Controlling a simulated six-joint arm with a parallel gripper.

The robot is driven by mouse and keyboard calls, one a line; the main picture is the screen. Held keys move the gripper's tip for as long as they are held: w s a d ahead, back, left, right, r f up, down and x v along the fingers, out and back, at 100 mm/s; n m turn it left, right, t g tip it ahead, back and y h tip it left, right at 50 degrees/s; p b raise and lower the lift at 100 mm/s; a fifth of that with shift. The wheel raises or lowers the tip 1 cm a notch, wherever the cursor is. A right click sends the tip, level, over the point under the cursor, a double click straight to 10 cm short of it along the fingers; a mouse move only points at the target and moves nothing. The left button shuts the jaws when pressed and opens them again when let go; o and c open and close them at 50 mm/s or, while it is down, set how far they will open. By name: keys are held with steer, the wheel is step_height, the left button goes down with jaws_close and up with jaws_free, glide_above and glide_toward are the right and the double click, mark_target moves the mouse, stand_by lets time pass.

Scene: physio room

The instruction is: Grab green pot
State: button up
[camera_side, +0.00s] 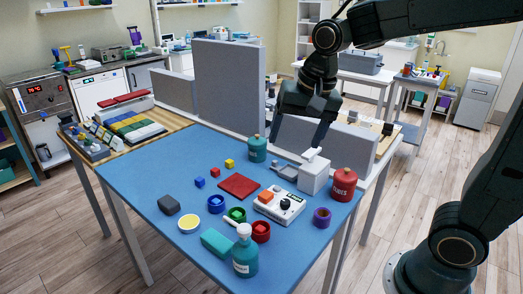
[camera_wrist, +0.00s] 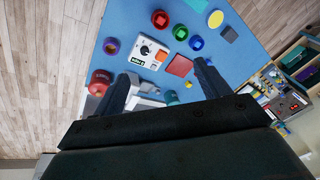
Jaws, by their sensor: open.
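The green pot (camera_side: 235,215) is a small round pot on the blue table, between the blue pot (camera_side: 216,204) and the red pot (camera_side: 261,232). In the wrist view the green pot (camera_wrist: 180,32) is near the top, again between the red pot (camera_wrist: 160,19) and the blue pot (camera_wrist: 196,43). My gripper (camera_side: 296,143) is open and empty, above the back of the table near the white box (camera_side: 314,175). It is well behind and above the green pot. Its spread fingers (camera_wrist: 162,88) also show in the wrist view.
A teal bottle (camera_side: 245,256) stands close in front of the green pot. A white device (camera_side: 279,206) with a knob, a red square (camera_side: 239,186) and a purple pot (camera_side: 322,217) lie nearby. A teal jar (camera_side: 257,149), a red jar (camera_side: 343,185) and grey panels (camera_side: 228,82) are farther back.

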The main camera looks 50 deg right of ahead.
steer(key=w+f+m+g, duration=0.2)
steer(key=w+f+m, duration=0.45)
steer(key=w, duration=0.35)
steer(key=m+g, duration=0.1)
steer(key=m, duration=0.4)
glide_above(237, 209)
steer(key=s+a, duration=0.2)
step_height(237, 209, down, 10)
steer(key=r, duration=0.1)
steer(key=shift+w+d+f, duration=0.1)
steer(key=shift+f, duration=0.15)
steer(key=shift+f, duration=0.1)
steer(key=shift+f, duration=4.2)
steer(key=shift+d+f, duration=0.1)
steer(key=shift+f, duration=2.5)
